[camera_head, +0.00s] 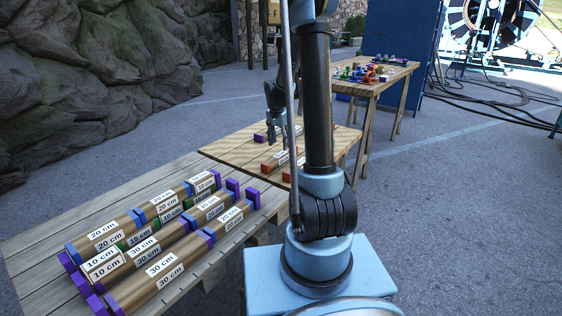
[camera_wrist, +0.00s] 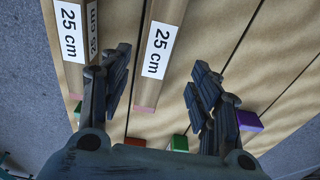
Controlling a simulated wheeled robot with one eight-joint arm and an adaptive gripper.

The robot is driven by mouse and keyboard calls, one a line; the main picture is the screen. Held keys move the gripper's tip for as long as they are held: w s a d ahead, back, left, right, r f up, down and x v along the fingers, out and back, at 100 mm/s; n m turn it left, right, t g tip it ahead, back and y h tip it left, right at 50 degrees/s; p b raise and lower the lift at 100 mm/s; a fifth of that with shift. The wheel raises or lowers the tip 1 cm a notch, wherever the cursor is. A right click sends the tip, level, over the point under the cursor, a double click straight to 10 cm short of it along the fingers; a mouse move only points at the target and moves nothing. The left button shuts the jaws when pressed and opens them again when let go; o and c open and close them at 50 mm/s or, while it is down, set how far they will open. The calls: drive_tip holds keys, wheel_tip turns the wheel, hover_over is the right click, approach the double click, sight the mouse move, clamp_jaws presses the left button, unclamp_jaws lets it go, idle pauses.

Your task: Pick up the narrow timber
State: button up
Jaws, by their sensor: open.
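Two timbers labelled 25 cm lie side by side on the wooden table below my gripper. One timber (camera_wrist: 163,20) runs between my fingers in the wrist view, its pinkish end towards the palm. The other timber (camera_wrist: 70,75) lies to its left, outside the left finger. I cannot tell for sure which is the narrow one. My gripper (camera_wrist: 160,62) is open and empty; it also shows in the head view (camera_head: 277,128), pointing down over the table. Whether the fingers are level with the timber or above it is unclear. My arm hides part of the table in the head view.
A purple block (camera_wrist: 247,121), a green block (camera_wrist: 180,143) and an orange block (camera_wrist: 135,141) lie near the gripper. A front table (camera_head: 40,225) carries several labelled timbers. A far table (camera_head: 400,70) holds small coloured parts. Rocks (camera_head: 90,70) stand left.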

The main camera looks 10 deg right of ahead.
sight(280, 154)
drive_tip(key=shift+d+f, duration=0.2)
drive_tip(key=shift+f, duration=3.5)
drive_tip(key=c, duration=1.3)
